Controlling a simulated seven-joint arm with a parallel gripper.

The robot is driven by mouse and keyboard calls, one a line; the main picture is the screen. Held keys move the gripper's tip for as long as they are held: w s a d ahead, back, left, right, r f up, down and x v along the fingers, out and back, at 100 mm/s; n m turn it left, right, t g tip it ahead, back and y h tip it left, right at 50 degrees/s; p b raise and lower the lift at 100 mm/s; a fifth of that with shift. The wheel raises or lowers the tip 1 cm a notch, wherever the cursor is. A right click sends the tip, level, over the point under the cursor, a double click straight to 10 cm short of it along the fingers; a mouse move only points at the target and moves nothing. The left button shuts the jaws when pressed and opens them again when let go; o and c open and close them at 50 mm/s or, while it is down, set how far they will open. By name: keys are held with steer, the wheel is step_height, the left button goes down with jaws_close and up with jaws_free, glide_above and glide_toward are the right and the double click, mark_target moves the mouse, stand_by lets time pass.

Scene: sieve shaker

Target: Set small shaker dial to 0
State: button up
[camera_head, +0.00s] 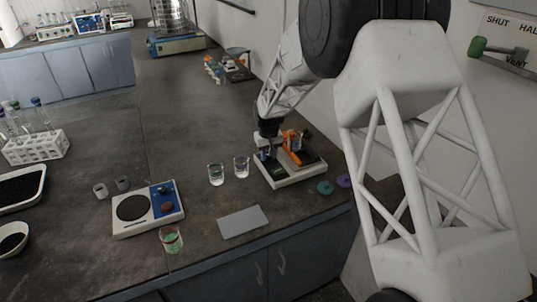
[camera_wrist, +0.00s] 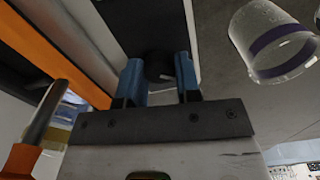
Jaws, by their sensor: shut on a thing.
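The small shaker (camera_head: 291,179) is a white-based device with dark panels and an orange clamp part, near the right side of the bench. My gripper (camera_head: 267,150) reaches down over its left part. In the wrist view, my gripper's two blue fingers (camera_wrist: 158,78) stand on either side of a dark round dial (camera_wrist: 159,67) on the shaker's black panel, and they are shut on it. The dial's markings and pointer cannot be read. An orange bar (camera_wrist: 55,50) of the shaker runs along the left of the wrist view.
Two clear beakers (camera_head: 216,174) stand left of the shaker; one beaker with a purple band (camera_wrist: 275,42) shows close to the gripper's right. A grey plate (camera_head: 243,221) lies in front. A white device with a blue panel (camera_head: 149,209) stands left. Teal and purple discs (camera_head: 325,187) lie right.

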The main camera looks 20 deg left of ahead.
steer(key=shift+n, duration=0.6)
steer(key=o, duration=0.9)
steer(key=shift+r, duration=0.15)
steer(key=shift+r, duration=3.75)
